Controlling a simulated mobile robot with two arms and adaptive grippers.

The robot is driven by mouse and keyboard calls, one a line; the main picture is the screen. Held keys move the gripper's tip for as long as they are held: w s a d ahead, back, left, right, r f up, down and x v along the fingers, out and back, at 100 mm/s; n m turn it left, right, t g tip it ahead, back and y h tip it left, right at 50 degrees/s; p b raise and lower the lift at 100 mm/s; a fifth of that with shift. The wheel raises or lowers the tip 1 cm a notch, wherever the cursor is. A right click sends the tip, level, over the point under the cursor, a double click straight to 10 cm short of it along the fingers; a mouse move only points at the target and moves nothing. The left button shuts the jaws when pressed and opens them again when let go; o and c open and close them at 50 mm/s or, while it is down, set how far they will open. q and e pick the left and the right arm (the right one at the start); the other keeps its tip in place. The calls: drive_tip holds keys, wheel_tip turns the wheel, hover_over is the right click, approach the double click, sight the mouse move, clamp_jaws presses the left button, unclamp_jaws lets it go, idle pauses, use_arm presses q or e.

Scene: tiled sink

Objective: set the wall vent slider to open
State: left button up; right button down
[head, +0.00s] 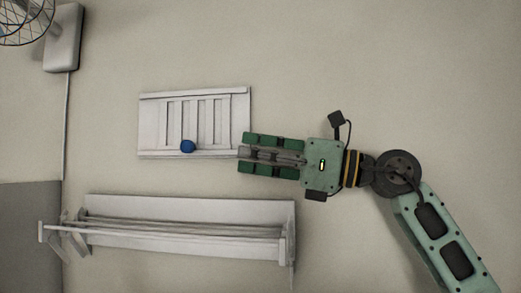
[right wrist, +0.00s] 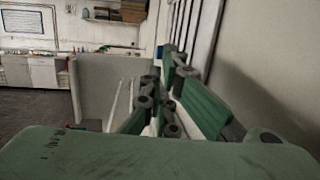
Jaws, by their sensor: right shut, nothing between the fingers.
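The wall vent (head: 244,120) is a white panel with vertical slats, in the left-centre of the head view. A round blue knob (head: 187,146) sits at its lower edge, left of the middle. My right gripper (head: 240,153) points left, with its fingertips at the vent's lower right corner and apart from the knob. It is shut and empty. I cannot tell whether the tips touch the vent. In the right wrist view the fingers (right wrist: 165,105) show close up, with the vent's slats (right wrist: 188,25) beyond them. My left gripper is out of view.
A white wall rack (head: 190,213) with rails juts out below the vent. A white box (head: 63,38) with a cable hangs at upper left beside a wire cage (head: 28,20). The wall between knob and gripper is clear of other objects.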

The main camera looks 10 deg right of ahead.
drive_tip(key=p, duration=0.2)
approach(192, 149)
drive_tip(key=shift+w+a+r, duration=0.3)
drive_tip(key=shift+a, duration=0.15)
drive_tip(key=shift+w+a+r, duration=0.25)
drive_tip(key=shift+w+a, duration=0.1)
drive_tip(key=shift+a, duration=0.15)
drive_tip(key=p+x, duration=0.1)
drive_tip(key=x, duration=0.3)
drive_tip(key=shift+w+f+p, duration=0.1)
drive_tip(key=shift+w+p, duration=0.05)
drive_tip(key=shift+p, duration=0.2)
drive_tip(key=shift+w+a, duration=0.1)
drive_tip(key=shift+a, duration=0.1)
drive_tip(key=shift+f, duration=0.1)
drive_tip(key=shift+w+a+p, duration=0.15)
drive_tip(key=shift+a, duration=0.4)
drive_tip(key=shift+w+a+p, duration=0.15)
drive_tip(key=shift+a, duration=0.4)
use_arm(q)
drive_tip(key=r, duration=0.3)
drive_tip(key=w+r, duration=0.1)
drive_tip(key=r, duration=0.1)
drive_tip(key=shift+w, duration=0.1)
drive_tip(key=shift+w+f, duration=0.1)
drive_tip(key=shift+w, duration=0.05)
use_arm(e)
drive_tip(key=shift+d, duration=0.1)
